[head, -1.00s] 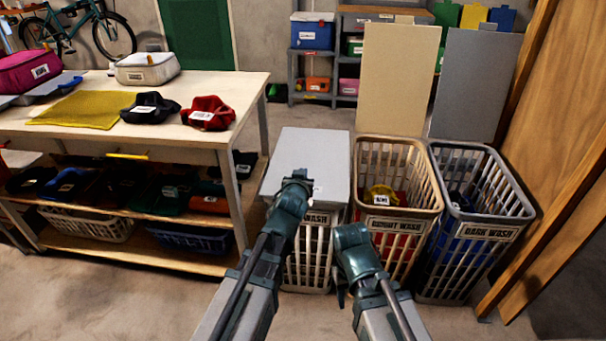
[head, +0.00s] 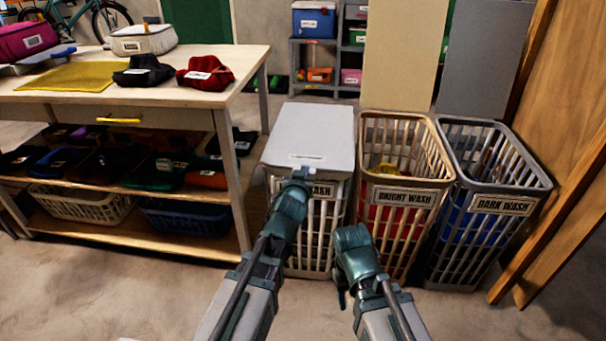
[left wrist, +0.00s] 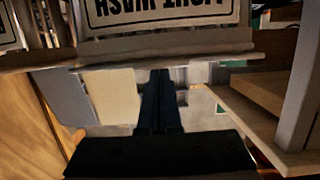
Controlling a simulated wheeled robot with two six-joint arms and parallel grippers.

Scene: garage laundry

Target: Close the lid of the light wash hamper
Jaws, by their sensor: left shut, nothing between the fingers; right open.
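The light wash hamper (head: 310,240) is a white slatted basket at the left of the row of hampers. Its pale grey lid (head: 310,135) lies flat over its top, with a small handle strip near the front edge. My left gripper (head: 300,174) is shut and empty, in front of the lid's front edge and partly covering the label; I cannot tell whether it touches. In the left wrist view my left gripper (left wrist: 160,75) shows below the upside-down label (left wrist: 160,8). My right gripper (head: 342,290) is open, low in front of the hampers.
The bright wash hamper (head: 405,197) and dark wash hamper (head: 500,205) stand to the right, lids raised, clothes inside. A wooden table (head: 180,105) with shelves is close on the left. Wooden boards (head: 575,170) lean at right. The floor in front is clear.

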